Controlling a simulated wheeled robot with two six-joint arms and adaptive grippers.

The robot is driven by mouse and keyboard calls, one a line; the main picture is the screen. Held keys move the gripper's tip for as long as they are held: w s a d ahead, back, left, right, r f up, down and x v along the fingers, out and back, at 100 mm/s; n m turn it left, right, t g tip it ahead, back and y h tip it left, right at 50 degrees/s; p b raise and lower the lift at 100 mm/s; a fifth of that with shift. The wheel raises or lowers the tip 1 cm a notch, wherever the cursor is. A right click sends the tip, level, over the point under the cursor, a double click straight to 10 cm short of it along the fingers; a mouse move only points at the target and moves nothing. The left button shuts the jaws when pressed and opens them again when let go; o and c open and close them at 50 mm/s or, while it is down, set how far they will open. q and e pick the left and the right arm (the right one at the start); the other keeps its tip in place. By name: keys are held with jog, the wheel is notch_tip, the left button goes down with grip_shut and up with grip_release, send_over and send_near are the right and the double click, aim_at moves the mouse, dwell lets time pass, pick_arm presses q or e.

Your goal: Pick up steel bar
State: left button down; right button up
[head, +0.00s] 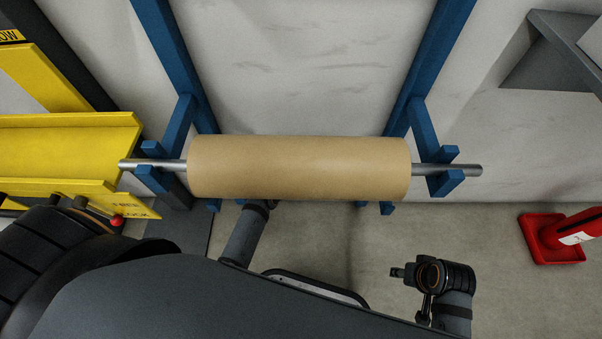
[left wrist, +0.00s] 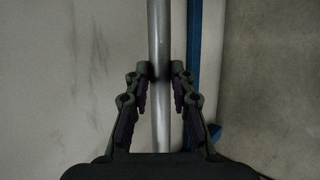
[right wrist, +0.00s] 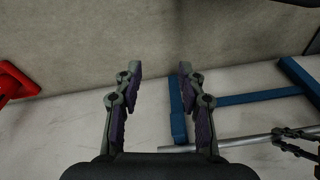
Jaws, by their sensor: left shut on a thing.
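A steel bar (left wrist: 158,25) runs up through the left wrist view. My left gripper (left wrist: 160,70) is shut on it, with a finger on each side. The bar also shows in the right wrist view (right wrist: 238,141) beside a blue frame, with my left gripper (right wrist: 300,140) on it at the right edge. In the head view the left arm passes under the brown roll, which hides the left gripper and this bar. My right gripper (right wrist: 160,76) is open and empty, its fingers apart; in the head view it is at lower right (head: 400,272).
A brown roll (head: 300,167) on a metal shaft (head: 466,170) rests across blue rack arms (head: 424,130) in front of me. A yellow structure (head: 70,150) stands at left. Floor around my right gripper is clear.

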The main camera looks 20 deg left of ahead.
pick_arm(q)
jog(key=shift+r, duration=0.2)
pick_arm(e)
jog(key=shift+r, duration=0.1)
pick_arm(q)
jog(key=s+a+r+p, duration=0.1)
jog(key=s+a+p, duration=0.1)
jog(key=s, duration=0.6)
jog(key=s+a+r+p, duration=0.2)
jog(key=s+p, duration=0.1)
jog(key=s, duration=0.6)
jog(key=shift+s+a+r, duration=0.15)
jog(key=shift+s+a, duration=0.05)
pick_arm(e)
jog(key=s+d+f, duration=0.1)
jog(key=d+f, duration=0.2)
jog(key=f, duration=0.8)
jog(key=shift+d+f+h, duration=0.35)
jog(key=shift+h, duration=0.05)
